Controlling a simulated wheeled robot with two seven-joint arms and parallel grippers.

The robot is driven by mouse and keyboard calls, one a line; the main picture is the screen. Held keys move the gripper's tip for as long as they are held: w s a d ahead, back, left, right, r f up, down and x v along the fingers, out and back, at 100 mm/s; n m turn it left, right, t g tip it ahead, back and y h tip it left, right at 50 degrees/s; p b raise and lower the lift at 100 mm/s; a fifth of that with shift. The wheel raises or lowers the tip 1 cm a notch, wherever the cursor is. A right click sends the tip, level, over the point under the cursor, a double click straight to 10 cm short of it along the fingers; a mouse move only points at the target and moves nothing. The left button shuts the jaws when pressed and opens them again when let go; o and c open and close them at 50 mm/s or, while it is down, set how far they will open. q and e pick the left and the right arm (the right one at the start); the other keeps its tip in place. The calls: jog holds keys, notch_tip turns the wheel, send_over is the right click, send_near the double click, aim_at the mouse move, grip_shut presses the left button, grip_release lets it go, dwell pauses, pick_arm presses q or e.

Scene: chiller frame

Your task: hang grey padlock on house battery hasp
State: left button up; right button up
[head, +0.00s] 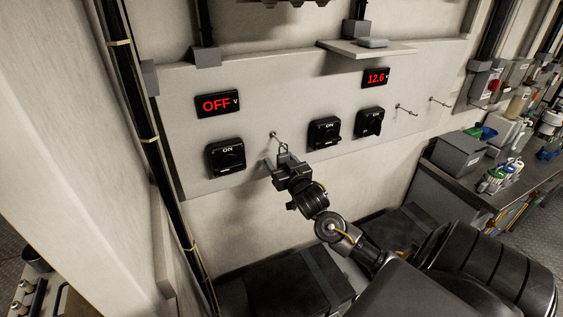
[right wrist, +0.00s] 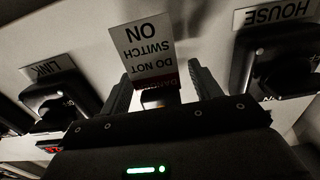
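The house battery switch (head: 226,157) is a black rotary isolator at the left of the wall panel. In the right wrist view it (right wrist: 278,75) sits at the right under an upside-down HOUSE label. Its hasp cannot be made out clearly. My right gripper (head: 283,163) is in front of the panel, right of this switch and apart from it. It appears shut on the grey padlock (head: 283,148), whose shackle stands up above the fingers. In the right wrist view, the padlock body is mostly hidden between the fingers (right wrist: 160,92). My left gripper is out of view.
A white DO NOT SWITCH ON tag (right wrist: 143,52) shows beyond the fingers. A peg (head: 274,135) is just above the gripper. Two more switches (head: 324,132) (head: 370,121) are to the right, with empty pegs (head: 406,109) beyond. A shelf (head: 350,47) juts out above.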

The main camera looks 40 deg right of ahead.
jog(key=shift+f, duration=0.1)
jog(key=shift+s, duration=0.2)
jog(key=b+v, duration=0.3)
jog(key=v, duration=0.7)
jog(key=shift+s+b, duration=0.2)
jog(key=shift+b, duration=0.15)
